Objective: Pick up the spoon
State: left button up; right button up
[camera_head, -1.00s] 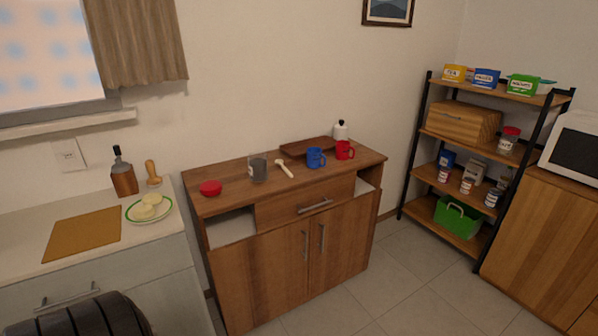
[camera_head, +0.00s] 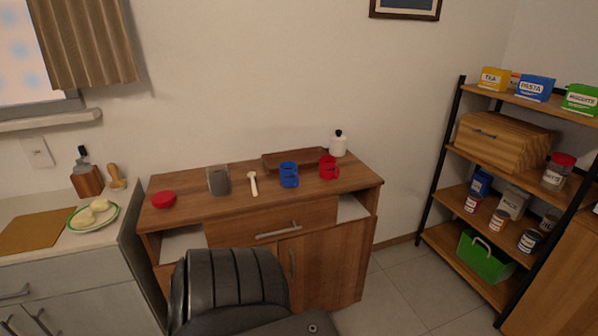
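The spoon (camera_head: 253,184) is cream-coloured and lies on top of the wooden cabinet (camera_head: 325,198), its rounded end toward the wall. It lies between a grey see-through container (camera_head: 218,181) on its left and a blue mug (camera_head: 289,175) on its right, apart from both. Neither of my grippers shows.
A red lid or bowl (camera_head: 163,199) sits at the cabinet's left end. A red mug (camera_head: 328,168), a brown tray (camera_head: 296,159) and a white bottle (camera_head: 338,145) stand at the right and back. A shelf unit (camera_head: 453,150) stands at the right.

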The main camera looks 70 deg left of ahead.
aim_at(252, 176)
jog(key=u, duration=0.2)
jog(key=i, duration=0.9)
jog(key=u, duration=1.35)
jog(key=i, duration=0.8)
jog(key=u, duration=0.75)
